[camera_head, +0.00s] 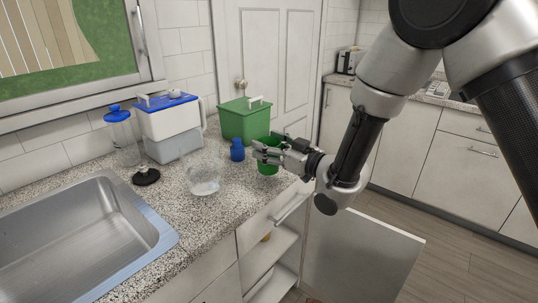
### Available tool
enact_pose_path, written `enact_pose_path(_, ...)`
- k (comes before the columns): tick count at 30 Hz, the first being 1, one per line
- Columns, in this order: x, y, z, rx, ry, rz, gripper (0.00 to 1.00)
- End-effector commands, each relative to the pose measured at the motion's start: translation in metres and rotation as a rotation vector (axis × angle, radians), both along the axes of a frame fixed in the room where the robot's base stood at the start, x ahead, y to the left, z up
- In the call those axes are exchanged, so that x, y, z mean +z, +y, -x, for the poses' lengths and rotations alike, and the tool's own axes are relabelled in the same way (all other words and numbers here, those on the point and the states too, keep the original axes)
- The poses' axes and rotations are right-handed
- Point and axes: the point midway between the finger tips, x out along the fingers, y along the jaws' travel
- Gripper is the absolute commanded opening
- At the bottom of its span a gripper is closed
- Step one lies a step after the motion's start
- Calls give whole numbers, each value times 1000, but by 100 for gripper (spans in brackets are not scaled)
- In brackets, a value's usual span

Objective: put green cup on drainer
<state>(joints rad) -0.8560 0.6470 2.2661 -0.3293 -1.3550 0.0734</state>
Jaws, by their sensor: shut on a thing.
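The green cup (268,167) is at the right end of the speckled counter. My gripper (264,151) comes in from the right and is shut on the cup near its upper part, hiding some of it. The cup looks upright. I cannot tell whether its base touches the counter or is lifted. I do not see a drainer that I can identify for sure.
A blue bottle (237,151) and a green lidded box (236,122) stand close behind the cup. A clear container (205,181), a white and blue box (168,120) and a clear blue-capped bottle (122,135) stand left. The sink (75,235) is empty; a cabinet door (365,258) hangs open below.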

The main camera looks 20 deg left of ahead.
Motion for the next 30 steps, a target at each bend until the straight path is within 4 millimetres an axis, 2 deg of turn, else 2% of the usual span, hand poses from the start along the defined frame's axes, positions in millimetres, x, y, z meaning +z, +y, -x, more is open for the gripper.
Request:
enact_pose_path(4,-23,0,0,0,2,2,31)
enact_pose_path(16,-28,0,0,0,0,1,31)
enact_pose_path(17,-29,0,0,0,0,1,62)
enact_pose_path(20,-28,0,0,0,0,1,80)
enact_pose_path(30,-29,0,0,0,0,1,82)
